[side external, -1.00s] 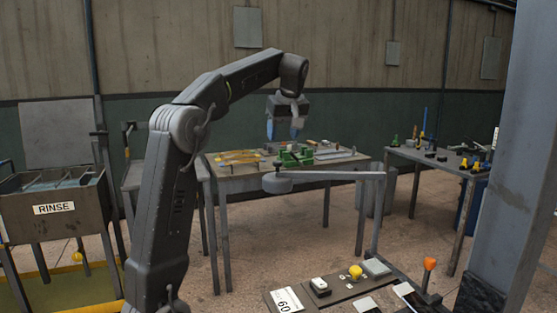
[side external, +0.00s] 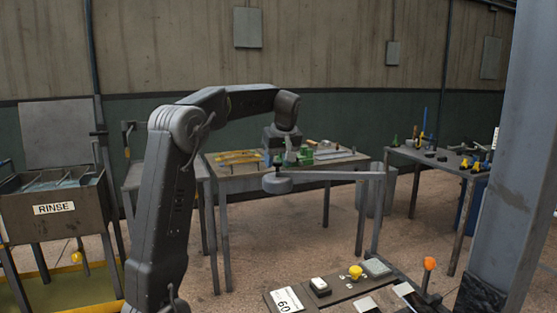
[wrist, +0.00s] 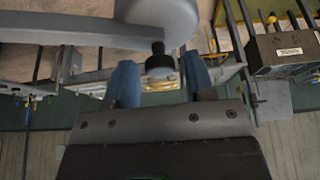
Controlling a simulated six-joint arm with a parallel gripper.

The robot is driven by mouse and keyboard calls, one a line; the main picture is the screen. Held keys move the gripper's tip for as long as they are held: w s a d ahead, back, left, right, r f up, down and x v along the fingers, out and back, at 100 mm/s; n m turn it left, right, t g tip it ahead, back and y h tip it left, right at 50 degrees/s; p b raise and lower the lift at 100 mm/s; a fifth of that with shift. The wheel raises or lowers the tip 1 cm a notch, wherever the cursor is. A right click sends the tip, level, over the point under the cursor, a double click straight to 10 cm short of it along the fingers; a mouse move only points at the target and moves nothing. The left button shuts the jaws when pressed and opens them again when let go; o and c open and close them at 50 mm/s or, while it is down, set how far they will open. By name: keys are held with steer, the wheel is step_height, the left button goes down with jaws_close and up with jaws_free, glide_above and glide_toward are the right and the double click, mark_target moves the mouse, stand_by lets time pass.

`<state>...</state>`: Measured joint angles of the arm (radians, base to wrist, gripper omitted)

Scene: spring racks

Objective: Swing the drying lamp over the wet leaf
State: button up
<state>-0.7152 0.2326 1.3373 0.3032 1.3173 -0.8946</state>
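The drying lamp has a round grey head (side external: 277,184) on a long horizontal arm (side external: 335,176) held by a post at its right end. In the wrist view, the lamp head (wrist: 158,18) shows at the top, with a dark knob (wrist: 159,62) sticking out from it. My gripper (side external: 278,160) is just above the lamp head in the side view. In the wrist view, my gripper's blue fingers (wrist: 161,78) are apart, with the knob in line with the gap; I cannot tell whether they touch it. I cannot make out which thing is the wet leaf.
A bench (side external: 245,181) with yellow strips (side external: 240,156) and green parts (side external: 303,158) stands behind the lamp. A RINSE tank (side external: 55,209) is at left. A control panel (side external: 340,298) with an orange-topped lever (side external: 429,265) is in front. A thick column (side external: 508,150) stands at right.

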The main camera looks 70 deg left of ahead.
jaws_close()
stand_by(0.3)
steer(key=shift+s+d, duration=0.25)
steer(key=shift+d, duration=0.3)
steer(key=w+d+n+g+h, duration=0.1)
steer(key=d+n, duration=0.5)
steer(key=d, duration=1)
steer(key=w+d+n+g+h, duration=0.2)
steer(key=w+d+n, duration=0.3)
steer(key=d, duration=1.1)
steer(key=shift+w+d+n+g, duration=0.25)
steer(key=shift+n+g, duration=0.35)
steer(key=shift+n, duration=0.7)
